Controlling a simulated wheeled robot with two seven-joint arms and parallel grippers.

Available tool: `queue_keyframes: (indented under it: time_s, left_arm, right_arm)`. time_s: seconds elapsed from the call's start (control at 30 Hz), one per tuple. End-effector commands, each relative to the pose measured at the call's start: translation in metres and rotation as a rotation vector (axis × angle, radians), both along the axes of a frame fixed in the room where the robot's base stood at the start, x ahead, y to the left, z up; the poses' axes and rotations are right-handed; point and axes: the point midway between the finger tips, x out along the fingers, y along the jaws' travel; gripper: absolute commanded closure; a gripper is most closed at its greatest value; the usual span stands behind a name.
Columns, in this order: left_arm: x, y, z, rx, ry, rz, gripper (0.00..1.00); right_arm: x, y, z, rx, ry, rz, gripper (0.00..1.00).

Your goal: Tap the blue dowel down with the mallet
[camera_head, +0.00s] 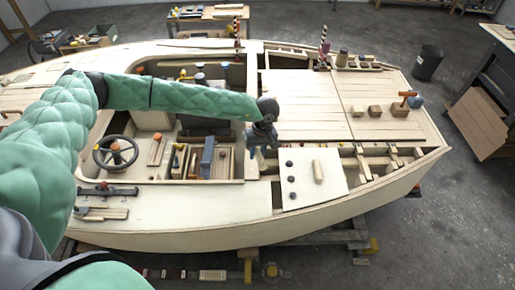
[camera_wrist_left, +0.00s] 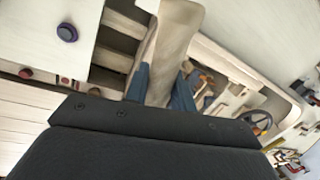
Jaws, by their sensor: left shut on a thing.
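My left gripper (camera_head: 256,146) hangs over the hull, left of a white panel, with its fingers pointing down. In the left wrist view its blue fingers (camera_wrist_left: 163,88) are shut on a pale wooden piece (camera_wrist_left: 177,48), which may be the mallet; its full shape is cut off. A round dark blue peg end (camera_wrist_left: 67,32) shows on the white panel in the left wrist view, apart from the held piece. In the head view several dark round pegs (camera_head: 290,163) stand on that panel; I cannot tell which is the blue dowel. My right gripper is out of view.
The white panel (camera_head: 301,192) also carries a pale cylinder (camera_head: 317,171). A steering wheel (camera_head: 116,153) and an open cockpit with wooden dividers lie to the left. Small wooden blocks (camera_head: 375,111) and an orange-topped piece (camera_head: 408,95) sit on the right deck, which is otherwise mostly clear.

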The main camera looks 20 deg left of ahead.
Motion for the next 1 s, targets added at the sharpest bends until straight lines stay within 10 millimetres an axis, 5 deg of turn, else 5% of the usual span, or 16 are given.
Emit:
queue_keyframes:
  time_s: [1.0]
  left_arm:
    - [-0.0002, -0.0012, -0.0079, -0.001, -0.002, 0.000, 1.00]
  right_arm:
    - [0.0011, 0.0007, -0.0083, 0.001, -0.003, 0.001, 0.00]
